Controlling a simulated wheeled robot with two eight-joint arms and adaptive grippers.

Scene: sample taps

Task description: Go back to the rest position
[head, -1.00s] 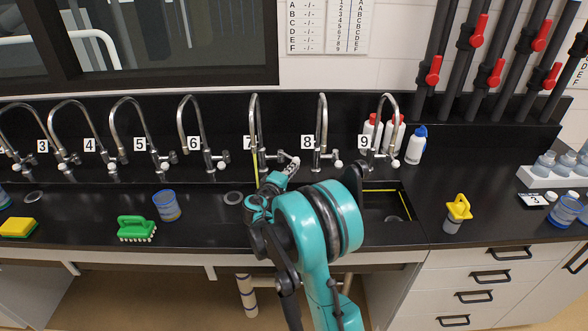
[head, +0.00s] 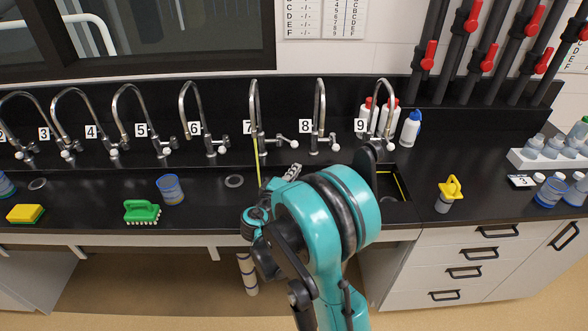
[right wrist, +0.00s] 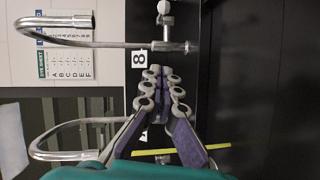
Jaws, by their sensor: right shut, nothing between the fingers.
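My right gripper (head: 292,172) is shut and empty, in front of the counter taps and a little below the lever (head: 288,141) of tap 7 (head: 255,110). In the right wrist view its fingers (right wrist: 163,74) are together, pointing toward the number 8 plate (right wrist: 139,59), with nothing between them. My right arm bends over the counter's front edge. The lever of tap 7 sticks out to the right, further than those of the other taps. My left gripper is out of view.
Tap 8 (head: 319,110) and tap 9 (head: 386,105) stand to the right. A blue cup (head: 170,189), green brush (head: 142,212) and yellow sponge (head: 25,213) lie left. A yellow-topped bottle (head: 447,195) stands right. My arm partly hides the sink.

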